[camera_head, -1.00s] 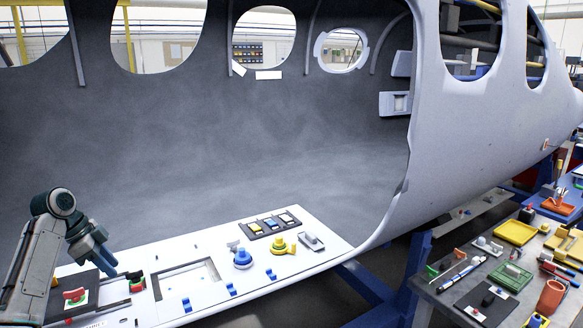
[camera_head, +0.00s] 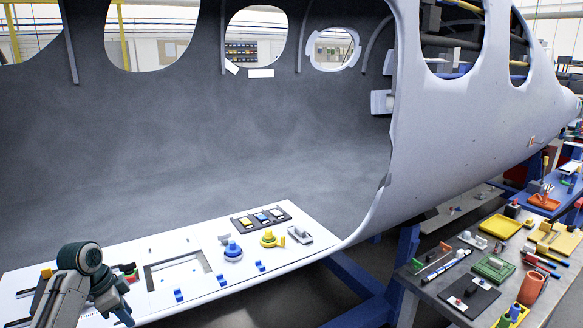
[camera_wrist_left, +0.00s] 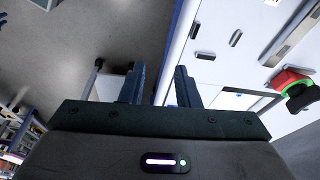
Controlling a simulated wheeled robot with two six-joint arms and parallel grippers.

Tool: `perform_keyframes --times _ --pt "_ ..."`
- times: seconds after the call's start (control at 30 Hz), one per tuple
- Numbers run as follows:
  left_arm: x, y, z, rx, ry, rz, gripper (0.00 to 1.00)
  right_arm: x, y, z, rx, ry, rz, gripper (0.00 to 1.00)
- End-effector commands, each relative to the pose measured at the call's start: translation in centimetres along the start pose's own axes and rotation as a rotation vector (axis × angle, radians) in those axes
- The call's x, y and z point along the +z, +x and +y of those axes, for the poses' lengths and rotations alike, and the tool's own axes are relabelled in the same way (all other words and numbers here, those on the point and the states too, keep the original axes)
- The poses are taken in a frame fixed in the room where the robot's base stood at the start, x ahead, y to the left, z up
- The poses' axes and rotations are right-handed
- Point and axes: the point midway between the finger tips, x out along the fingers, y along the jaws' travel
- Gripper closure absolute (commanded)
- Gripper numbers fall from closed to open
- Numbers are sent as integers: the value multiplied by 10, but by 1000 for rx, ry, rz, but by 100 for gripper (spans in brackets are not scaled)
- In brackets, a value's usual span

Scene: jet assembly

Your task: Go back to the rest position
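My left gripper (camera_head: 122,312) is low at the left of the head view, beside the front edge of the white panel (camera_head: 203,284). In the left wrist view its two dark blue fingers (camera_wrist_left: 158,88) stand apart with nothing between them. Below them are grey floor and the panel's edge (camera_wrist_left: 181,52). A red and green knob (camera_wrist_left: 292,80) lies to the right in that view, apart from the fingers. My right gripper is not in either view.
The panel carries a blue knob (camera_head: 232,251), a yellow knob (camera_head: 268,239) and a switch block (camera_head: 261,216). The grey fuselage shell (camera_head: 200,140) rises behind. A cluttered workbench (camera_head: 428,293) stands at the right on the far side of a blue support (camera_head: 402,265).

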Motion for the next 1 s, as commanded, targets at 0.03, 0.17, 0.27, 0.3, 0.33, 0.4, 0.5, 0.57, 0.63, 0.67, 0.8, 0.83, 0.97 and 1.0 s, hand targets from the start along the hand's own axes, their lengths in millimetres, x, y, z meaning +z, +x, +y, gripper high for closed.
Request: perform_keyframes --times 0.03,0.17,0.27,0.3,0.33,0.4,0.5,0.57,0.63,0.67,0.8,0.83,0.97,1.0 --pt "3 18 15 -3 -17 -14 71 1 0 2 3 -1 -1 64" --pt "14 61 58 -33 -91 -50 71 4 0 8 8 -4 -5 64" --pt "25 92 100 -68 -162 -69 71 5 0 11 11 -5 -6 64" --pt "30 102 118 -82 -192 -73 71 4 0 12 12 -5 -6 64" --pt "34 108 130 -92 -214 -76 71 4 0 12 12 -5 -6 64" --pt "44 122 161 -117 -270 -79 71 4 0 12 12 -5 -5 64" --pt "57 134 205 -152 -354 -74 71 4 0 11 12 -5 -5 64" --pt "66 137 231 -175 -407 -69 71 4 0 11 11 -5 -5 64" --pt "76 137 259 -200 -470 -59 71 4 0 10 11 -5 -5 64" --pt "79 136 270 -210 -496 -56 71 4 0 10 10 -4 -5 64" --pt "93 128 306 -249 -592 -39 71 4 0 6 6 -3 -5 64" --pt "95 127 312 -256 -608 -35 71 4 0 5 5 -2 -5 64" --pt "104 118 334 -280 -671 -24 71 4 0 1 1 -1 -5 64" --pt "107 115 339 -288 -689 -20 71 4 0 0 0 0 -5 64"
